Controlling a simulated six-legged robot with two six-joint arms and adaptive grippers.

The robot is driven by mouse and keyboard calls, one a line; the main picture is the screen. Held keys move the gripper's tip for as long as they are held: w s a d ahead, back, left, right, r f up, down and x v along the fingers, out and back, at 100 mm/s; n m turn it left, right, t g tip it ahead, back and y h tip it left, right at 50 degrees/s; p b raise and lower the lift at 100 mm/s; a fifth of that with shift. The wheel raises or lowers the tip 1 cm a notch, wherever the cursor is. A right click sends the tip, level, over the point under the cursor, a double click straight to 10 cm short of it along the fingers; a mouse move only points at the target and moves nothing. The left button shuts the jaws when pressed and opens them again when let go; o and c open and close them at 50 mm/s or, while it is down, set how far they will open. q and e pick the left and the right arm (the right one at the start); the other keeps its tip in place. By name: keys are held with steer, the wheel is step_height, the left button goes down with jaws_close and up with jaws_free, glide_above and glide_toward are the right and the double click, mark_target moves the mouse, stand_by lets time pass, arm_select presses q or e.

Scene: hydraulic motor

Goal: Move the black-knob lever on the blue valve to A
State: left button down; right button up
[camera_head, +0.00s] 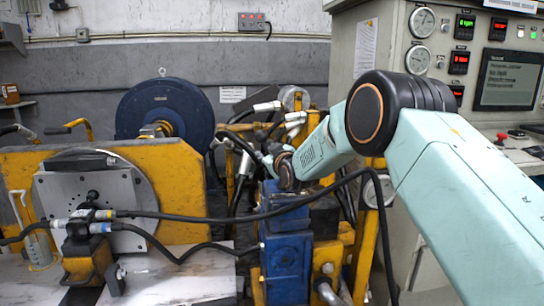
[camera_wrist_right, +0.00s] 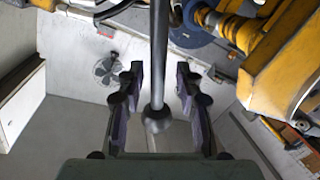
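The blue valve (camera_head: 287,255) stands upright at the lower middle of the head view, below the end of my right arm. In the right wrist view a grey lever rod (camera_wrist_right: 159,50) runs down from the top edge to a dark rounded knob (camera_wrist_right: 157,117). My right gripper (camera_wrist_right: 158,80) is open, with one finger on each side of the rod and visible gaps on both sides. In the head view its fingers are mostly hidden among hoses and my wrist. The A marking cannot be made out. My left gripper is not in view.
A control cabinet (camera_head: 345,60) stands at right. Pale floor shows in the wrist view.

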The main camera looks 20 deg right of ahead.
steer(key=s+a, duration=0.1)
steer(key=s, duration=1)
steer(key=shift+s+r, duration=0.35)
steer(key=shift+r, duration=0.1)
steer(key=s+a+f+m+g+y, duration=0.1)
steer(key=s+a+f+m+g, duration=0.2)
steer(key=s+f, duration=0.85)
steer(key=s+a+f+m+g, duration=0.2)
steer(key=s+a+f+g, duration=0.35)
steer(key=f, duration=0.95)
steer(key=s+f+g, duration=0.2)
steer(key=s+f, duration=0.2)
steer(key=s, duration=0.7)
steer(key=s+f+g, duration=0.3)
steer(key=s+f, duration=0.2)
steer(key=s, duration=0.6)
steer(key=s+f+g, duration=0.3)
steer(key=s+f, duration=0.1)
steer(key=s, duration=0.7)
steer(key=shift+a+f, duration=0.3)
steer(key=shift+a, duration=0.15)
steer(key=shift+g, duration=0.25)
